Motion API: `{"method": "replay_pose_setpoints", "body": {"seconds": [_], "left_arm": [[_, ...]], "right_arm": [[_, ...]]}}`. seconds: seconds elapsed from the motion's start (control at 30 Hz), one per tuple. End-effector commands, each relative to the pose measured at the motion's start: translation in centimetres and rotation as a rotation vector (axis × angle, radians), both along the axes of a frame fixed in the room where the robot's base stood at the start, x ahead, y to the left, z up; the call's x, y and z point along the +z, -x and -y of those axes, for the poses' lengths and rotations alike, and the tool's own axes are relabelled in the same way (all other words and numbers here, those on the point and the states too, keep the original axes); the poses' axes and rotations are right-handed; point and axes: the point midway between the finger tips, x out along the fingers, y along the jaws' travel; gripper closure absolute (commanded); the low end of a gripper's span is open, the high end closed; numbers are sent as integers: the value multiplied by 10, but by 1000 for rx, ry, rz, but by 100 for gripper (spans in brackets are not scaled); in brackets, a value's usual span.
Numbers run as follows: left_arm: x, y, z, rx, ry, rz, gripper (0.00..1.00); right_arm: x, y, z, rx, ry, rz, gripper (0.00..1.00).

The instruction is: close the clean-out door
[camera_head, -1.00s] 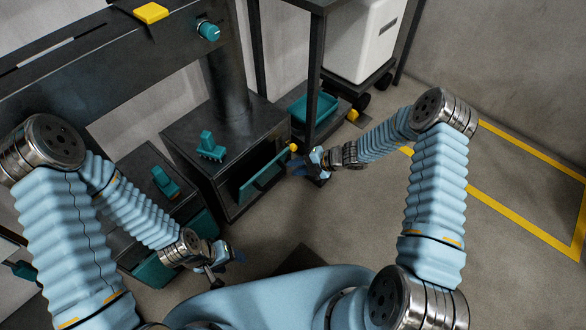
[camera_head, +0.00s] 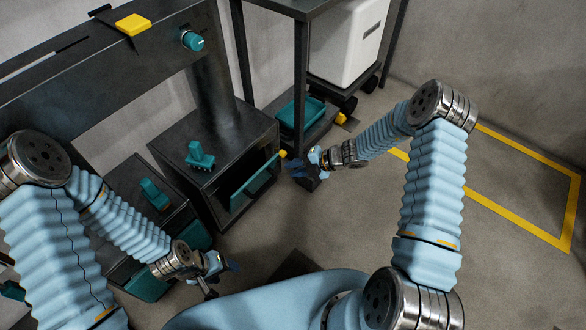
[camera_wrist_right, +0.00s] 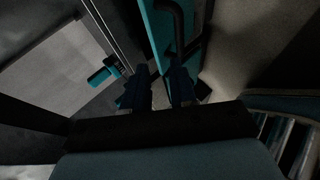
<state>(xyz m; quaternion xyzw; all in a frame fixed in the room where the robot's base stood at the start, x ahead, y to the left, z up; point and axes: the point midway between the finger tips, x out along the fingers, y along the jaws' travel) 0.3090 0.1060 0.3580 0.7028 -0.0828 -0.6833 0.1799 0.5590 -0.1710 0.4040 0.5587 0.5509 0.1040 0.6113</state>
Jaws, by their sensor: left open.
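The clean-out door is a teal panel (camera_head: 256,181) with a dark handle, at the front of a dark metal box (camera_head: 215,135). It stands partly open, with a dark gap behind it. In the right wrist view the teal door (camera_wrist_right: 155,30) and its dark handle (camera_wrist_right: 180,30) are just beyond the fingers. My right gripper (camera_head: 308,172) is right of the door's far end, near a yellow knob (camera_head: 282,154). Its fingers (camera_wrist_right: 160,92) are apart, and I see nothing held. My left gripper (camera_head: 222,268) is open and empty, lower left of the door.
A teal T-handle (camera_head: 199,156) stands on the box. Another dark box with a teal handle (camera_head: 154,194) is to its left. A dark rack leg (camera_head: 301,80) and a teal bin (camera_head: 301,115) stand behind my right gripper. Floor at right is clear, with yellow lines (camera_head: 525,220).

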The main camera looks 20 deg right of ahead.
Motion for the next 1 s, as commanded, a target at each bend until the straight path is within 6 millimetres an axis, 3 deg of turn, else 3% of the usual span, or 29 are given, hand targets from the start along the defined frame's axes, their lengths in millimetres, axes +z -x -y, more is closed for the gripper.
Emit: {"method": "replay_pose_setpoints", "body": {"seconds": [0.5, 0.93, 1.0], "left_arm": [[-1, 0, 0, 0, 0, 0, 38], [-1, 0, 0, 0, 0, 0, 38], [-1, 0, 0, 0, 0, 0, 38]], "right_arm": [[63, 41, 84, -3, 2, 1, 74], [71, 48, 95, -1, 0, 0, 74], [71, 48, 95, 4, 3, 1, 83]]}}
